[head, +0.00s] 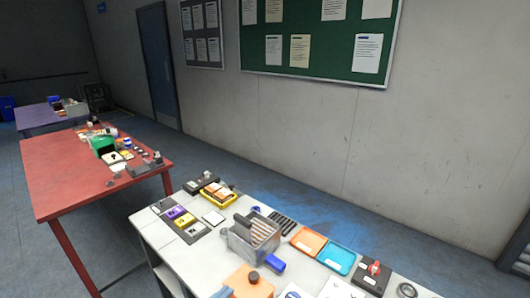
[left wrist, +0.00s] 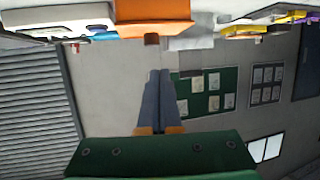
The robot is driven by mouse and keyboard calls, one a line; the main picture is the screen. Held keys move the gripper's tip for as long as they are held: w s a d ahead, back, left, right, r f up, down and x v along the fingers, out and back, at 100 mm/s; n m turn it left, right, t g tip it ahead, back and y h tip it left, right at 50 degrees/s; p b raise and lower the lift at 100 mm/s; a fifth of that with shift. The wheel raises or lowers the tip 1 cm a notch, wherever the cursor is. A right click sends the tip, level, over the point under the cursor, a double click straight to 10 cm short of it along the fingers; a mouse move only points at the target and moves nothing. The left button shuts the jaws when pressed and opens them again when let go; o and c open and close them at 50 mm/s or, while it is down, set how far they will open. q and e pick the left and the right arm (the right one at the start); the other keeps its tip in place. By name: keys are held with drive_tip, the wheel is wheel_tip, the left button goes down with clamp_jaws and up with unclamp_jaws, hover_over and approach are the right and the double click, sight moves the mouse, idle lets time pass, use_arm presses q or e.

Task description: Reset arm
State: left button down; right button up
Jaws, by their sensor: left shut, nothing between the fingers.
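My left gripper (left wrist: 160,75) shows in the left wrist view, with two grey-blue fingers together and nothing between them. In that view the scene is upside down, and the fingers point toward an orange block (left wrist: 155,12) with a dark knob, apart from it. In the head view the orange block (head: 246,283) sits at the front edge of the white table (head: 152,229). A small light-blue piece shows at the bottom edge there; I cannot tell if it is a fingertip. My right gripper is in neither view.
The white table holds a grey bin (head: 246,246), an orange tray (head: 308,241), a blue tray (head: 337,258), a yellow tray (head: 216,196) and several small items. A red table (head: 62,170) with clutter stands to the left. A wall with a green board (head: 305,60) stands behind.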

use_arm(q)
drive_tip(key=s+a+f+n+g+y, duration=0.25)
drive_tip(key=s+f+g, duration=0.3)
drive_tip(key=s, duration=0.45)
drive_tip(key=s+a+f+n+g+y, duration=0.1)
drive_tip(key=s+a+f+g+y, duration=0.25)
drive_tip(key=s+f, duration=0.5)
wheel_tip(320, 180, down, 14)
drive_tip(key=s+g, duration=0.2)
drive_tip(key=s, duration=0.1)
drive_tip(key=s+a+f, duration=0.2)
drive_tip(key=s+f, duration=0.8)
drive_tip(key=s, duration=0.2)
drive_tip(key=shift+f+m+g, duration=0.4)
drive_tip(key=shift+m, duration=0.05)
drive_tip(key=shift+s, duration=0.1)
